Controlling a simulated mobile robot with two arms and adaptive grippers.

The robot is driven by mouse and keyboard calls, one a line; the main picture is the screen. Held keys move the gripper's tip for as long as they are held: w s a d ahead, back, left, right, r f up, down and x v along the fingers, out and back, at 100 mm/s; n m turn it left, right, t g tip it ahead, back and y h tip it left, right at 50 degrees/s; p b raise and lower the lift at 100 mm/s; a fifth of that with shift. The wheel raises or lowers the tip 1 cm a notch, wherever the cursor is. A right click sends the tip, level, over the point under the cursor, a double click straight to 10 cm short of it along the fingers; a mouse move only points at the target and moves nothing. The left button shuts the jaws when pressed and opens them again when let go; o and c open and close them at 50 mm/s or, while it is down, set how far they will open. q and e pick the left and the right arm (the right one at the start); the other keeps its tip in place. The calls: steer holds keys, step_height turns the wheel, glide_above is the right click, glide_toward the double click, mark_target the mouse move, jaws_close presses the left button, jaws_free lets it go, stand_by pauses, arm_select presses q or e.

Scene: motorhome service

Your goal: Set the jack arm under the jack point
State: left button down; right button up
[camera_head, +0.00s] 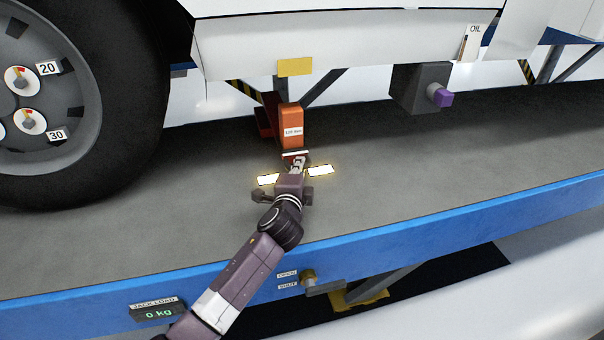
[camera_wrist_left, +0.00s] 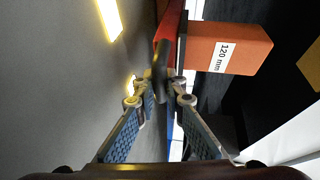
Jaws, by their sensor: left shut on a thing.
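The jack arm shows as a dark red part (camera_head: 267,116) in the head view, under the vehicle's white side, and as a red bar (camera_wrist_left: 170,28) in the wrist view. An orange block (camera_head: 291,124) marked 120 mm stands beside it; it also shows in the wrist view (camera_wrist_left: 228,48). A yellow plate (camera_head: 295,67) is on the vehicle's lower edge, above the block and apart from it. My left gripper (camera_head: 296,160) is in front of the block, its fingers closed on a dark handle (camera_wrist_left: 161,70) by the red bar.
A large wheel (camera_head: 60,110) stands at left on the grey deck (camera_head: 420,165). A grey box with a purple plug (camera_head: 440,97) hangs at right. The blue rail (camera_head: 420,240) carries a jack load display (camera_head: 158,312) reading 0 kg and an open/shut valve (camera_head: 308,277).

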arm_select(q)
steer(key=c, duration=2)
jaws_free()
steer(key=shift+o, duration=0.2)
steer(key=shift+s, duration=0.1)
steer(key=s, duration=0.4)
steer(key=s+r, duration=0.1)
steer(key=s, duration=0.2)
steer(key=s+a+r, duration=0.1)
steer(key=s, duration=0.3)
steer(key=shift+s, duration=0.3)
